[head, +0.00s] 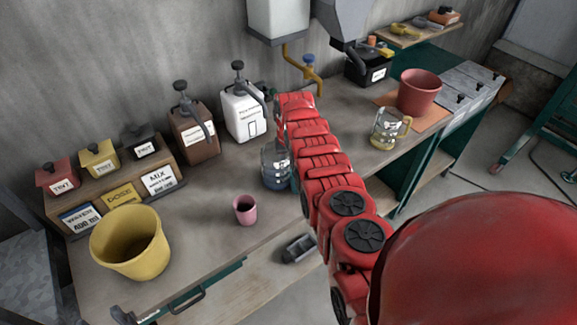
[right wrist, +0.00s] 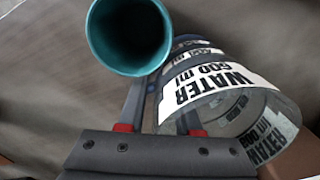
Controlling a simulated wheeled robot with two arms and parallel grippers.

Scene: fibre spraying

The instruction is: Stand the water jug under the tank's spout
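The clear water jug (head: 275,168) has bluish sides and stands on the bench just left of my red right arm. In the right wrist view the jug (right wrist: 225,85) shows a label reading WATER 600 ml. My right gripper (right wrist: 158,120) has its fingers at the jug's handle side, with a bluish part between them. Whether they press on it cannot be told. The arm hides this gripper in the head view. The white tank (head: 278,20) hangs on the wall, and its brass spout (head: 306,70) with a blue knob is above and right of the jug.
A teal round-mouthed tube or cup (right wrist: 130,35) is close beside the jug. White (head: 243,112) and brown (head: 194,135) pump bottles stand behind it. A pink cup (head: 245,209) and yellow bucket (head: 130,243) are left.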

